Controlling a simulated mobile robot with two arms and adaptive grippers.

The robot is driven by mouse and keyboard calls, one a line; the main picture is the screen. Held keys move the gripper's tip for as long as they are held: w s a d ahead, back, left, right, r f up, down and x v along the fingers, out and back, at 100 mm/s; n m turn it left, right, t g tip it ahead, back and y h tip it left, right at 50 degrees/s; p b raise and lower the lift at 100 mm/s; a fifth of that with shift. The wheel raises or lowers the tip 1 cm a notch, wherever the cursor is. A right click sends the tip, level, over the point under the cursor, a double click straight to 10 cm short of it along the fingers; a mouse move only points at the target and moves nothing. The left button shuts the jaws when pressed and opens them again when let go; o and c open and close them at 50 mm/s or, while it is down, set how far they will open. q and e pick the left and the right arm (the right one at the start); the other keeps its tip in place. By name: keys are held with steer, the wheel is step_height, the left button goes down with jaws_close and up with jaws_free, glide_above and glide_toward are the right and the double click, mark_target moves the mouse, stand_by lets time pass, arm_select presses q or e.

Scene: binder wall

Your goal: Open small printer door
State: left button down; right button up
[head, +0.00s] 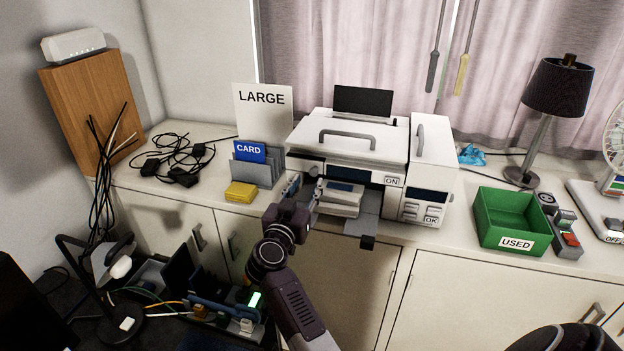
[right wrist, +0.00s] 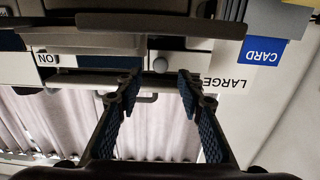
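The white printer (head: 350,160) stands on the counter under the curtain. Its wide lid (head: 345,146) with a grey bar handle lies shut. To the right is a narrower lid, which looks like the small door (head: 433,150), with its own grey handle (head: 420,138); it is also shut. My right gripper (head: 301,188) is at the printer's front left, well away from the narrow lid. The right wrist view, upside down, shows the right gripper (right wrist: 160,92) open, its blue-padded fingers apart with nothing clasped between them. My left gripper is not in view.
A card holder (head: 258,170) and yellow block (head: 241,192) stand left of the printer. A green bin (head: 512,222) marked USED, a button box (head: 562,232) and a lamp (head: 553,90) stand to its right.

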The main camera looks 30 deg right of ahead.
mark_target(313, 173)
steer(key=x, duration=0.1)
steer(key=b+x, duration=0.2)
steer(key=x, duration=0.1)
steer(key=shift+f, duration=0.25)
steer(key=shift+w+d+r+b, duration=0.2)
steer(key=shift+w+d+b, duration=0.3)
steer(key=shift+b, duration=0.15)
jaws_close()
